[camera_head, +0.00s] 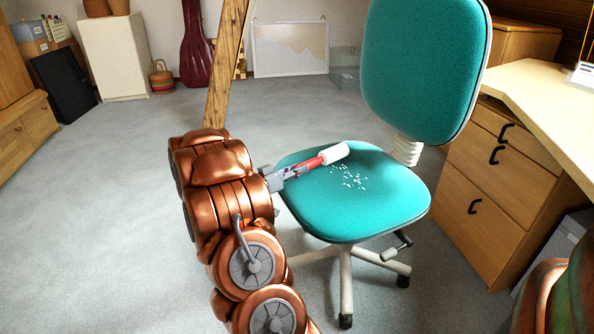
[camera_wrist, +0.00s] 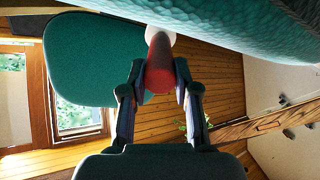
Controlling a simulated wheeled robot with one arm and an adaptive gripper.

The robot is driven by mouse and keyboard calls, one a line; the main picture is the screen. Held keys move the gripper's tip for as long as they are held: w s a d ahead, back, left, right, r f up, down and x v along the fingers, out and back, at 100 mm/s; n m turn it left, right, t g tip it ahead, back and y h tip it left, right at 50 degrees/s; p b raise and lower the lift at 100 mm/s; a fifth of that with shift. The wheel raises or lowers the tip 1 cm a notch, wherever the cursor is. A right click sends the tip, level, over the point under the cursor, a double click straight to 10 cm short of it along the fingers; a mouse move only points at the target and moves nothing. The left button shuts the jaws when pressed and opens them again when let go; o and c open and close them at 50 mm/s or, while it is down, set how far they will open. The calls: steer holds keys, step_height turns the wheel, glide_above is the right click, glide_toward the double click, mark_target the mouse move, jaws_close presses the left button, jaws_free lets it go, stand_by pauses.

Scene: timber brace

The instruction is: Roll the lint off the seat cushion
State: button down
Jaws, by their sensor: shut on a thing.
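My gripper (camera_head: 290,172) is shut on the red handle of a lint roller (camera_head: 334,153) with a white roll, held over the back left part of the seat cushion (camera_head: 385,205). The cushion is teal. White lint specks (camera_head: 350,178) lie in a patch on it, just below and in front of the roll. I cannot tell whether the roll touches the fabric. In the wrist view, the red handle (camera_wrist: 160,66) sits between the gripper's fingers (camera_wrist: 160,90), and only a little of the white roll shows beyond it. The teal seat (camera_wrist: 245,25) crosses the top of that view.
The chair's teal backrest (camera_head: 425,65) rises behind the seat. A wooden desk with drawers (camera_head: 510,160) stands close on the right. A slanted timber brace (camera_head: 226,65) stands behind my arm. The grey floor on the left is clear.

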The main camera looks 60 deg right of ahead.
steer(key=shift+f, duration=1.1)
stand_by(0.8)
steer(key=shift+s, duration=0.1)
